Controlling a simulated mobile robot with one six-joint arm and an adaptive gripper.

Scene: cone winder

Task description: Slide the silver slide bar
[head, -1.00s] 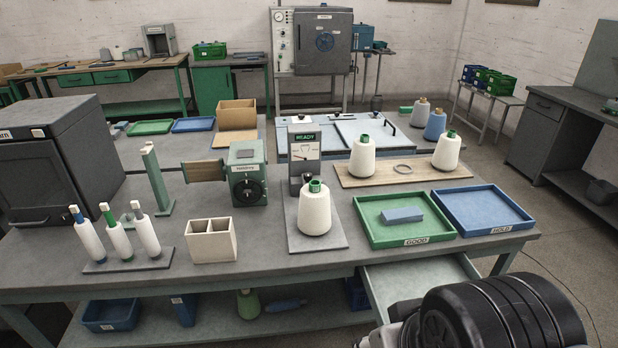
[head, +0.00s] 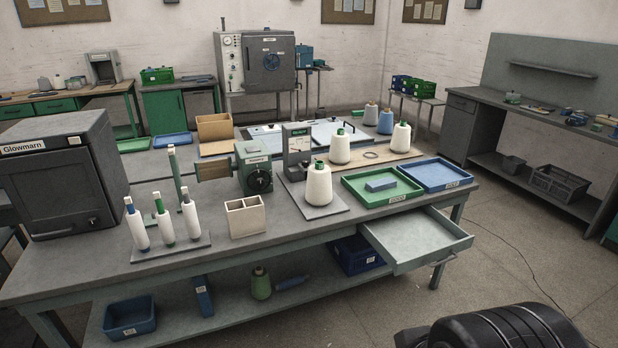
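I cannot pick out a silver slide bar for certain in the head view. A light blue-grey flat-topped unit (head: 322,134) with small fittings on top lies at the back of the workbench; whether one of them is the bar is too small to tell. A green machine box (head: 254,168) with a dark round dial stands mid-bench, with a brown board at its left. A grey gauge stand (head: 297,152) is right of it, behind a white yarn cone (head: 319,184). Only a black ribbed part of my arm shows at the lower right; my gripper is out of view.
The workbench (head: 100,262) has an open drawer (head: 415,240) jutting from its front right. Green (head: 382,186) and blue (head: 436,174) trays, a bobbin rack (head: 170,247) and a two-slot box (head: 245,216) stand on it. The floor right of the bench is mostly clear, with a cable.

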